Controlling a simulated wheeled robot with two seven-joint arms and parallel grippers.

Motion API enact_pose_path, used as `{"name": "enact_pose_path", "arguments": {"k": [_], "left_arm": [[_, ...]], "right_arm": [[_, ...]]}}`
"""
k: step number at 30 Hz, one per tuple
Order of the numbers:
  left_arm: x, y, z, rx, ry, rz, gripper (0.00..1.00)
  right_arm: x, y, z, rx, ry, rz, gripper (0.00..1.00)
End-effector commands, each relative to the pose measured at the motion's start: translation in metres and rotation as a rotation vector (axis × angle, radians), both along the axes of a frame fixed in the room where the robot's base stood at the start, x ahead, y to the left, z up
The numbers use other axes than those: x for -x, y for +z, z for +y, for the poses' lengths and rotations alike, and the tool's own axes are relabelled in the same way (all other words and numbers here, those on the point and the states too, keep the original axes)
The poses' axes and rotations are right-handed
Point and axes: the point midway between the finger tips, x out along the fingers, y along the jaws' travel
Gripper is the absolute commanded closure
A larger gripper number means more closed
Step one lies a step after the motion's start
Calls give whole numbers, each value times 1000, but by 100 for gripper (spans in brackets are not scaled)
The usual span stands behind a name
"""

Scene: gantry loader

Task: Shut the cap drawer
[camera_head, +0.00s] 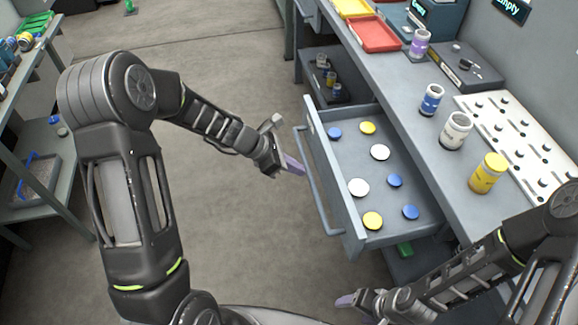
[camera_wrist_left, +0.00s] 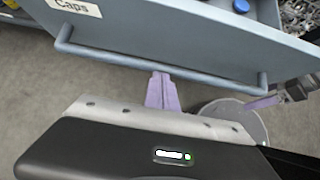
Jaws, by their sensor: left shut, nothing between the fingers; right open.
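The cap drawer (camera_head: 345,200) stands pulled out from the grey workbench in the head view. Several blue, yellow and white caps lie in it. Its bar handle (camera_head: 318,185) runs along the front; in the left wrist view the front carries a "Caps" label (camera_wrist_left: 75,7) above the handle (camera_wrist_left: 160,68). My left gripper (camera_head: 296,167) is shut and empty, its purple fingers just outside the handle in the head view. In the left wrist view the fingertips (camera_wrist_left: 161,78) appear at the handle bar; contact cannot be told. My right gripper (camera_head: 352,302) is open, low at the bottom, away from the drawer.
On the bench (camera_head: 400,110) stand a blue jar (camera_head: 431,99), a white jar (camera_head: 455,131), a yellow jar (camera_head: 488,173) and a purple-banded jar (camera_head: 419,44). A white slotted board (camera_head: 510,130) lies behind. Red (camera_head: 380,35) and yellow trays sit farther back. Floor left of the drawer is clear.

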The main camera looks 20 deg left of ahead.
Motion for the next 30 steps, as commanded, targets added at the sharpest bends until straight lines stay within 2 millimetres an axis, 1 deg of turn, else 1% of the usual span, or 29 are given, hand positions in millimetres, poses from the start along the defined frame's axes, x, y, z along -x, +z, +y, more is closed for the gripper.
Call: {"name": "enact_pose_path", "arguments": {"k": [10, 16, 20, 23, 30], "left_arm": [[-1, 0, -1, 0, -1, -1, 100], [-8, 1, -13, -1, -3, -1, 100], [-17, 1, -29, 0, -5, 0, 100], [-27, 1, -46, 0, -6, 0, 100], [-59, 3, -97, 0, -6, 0, 100]], "right_arm": [[0, 0, 0, 0, 0, 0, 31], [0, 2, 0, 0, 0, 0, 31], [0, 5, 0, 0, 0, 0, 31], [0, 8, 0, 0, 0, 0, 31], [0, 22, 0, 0, 0, 1, 31]]}}
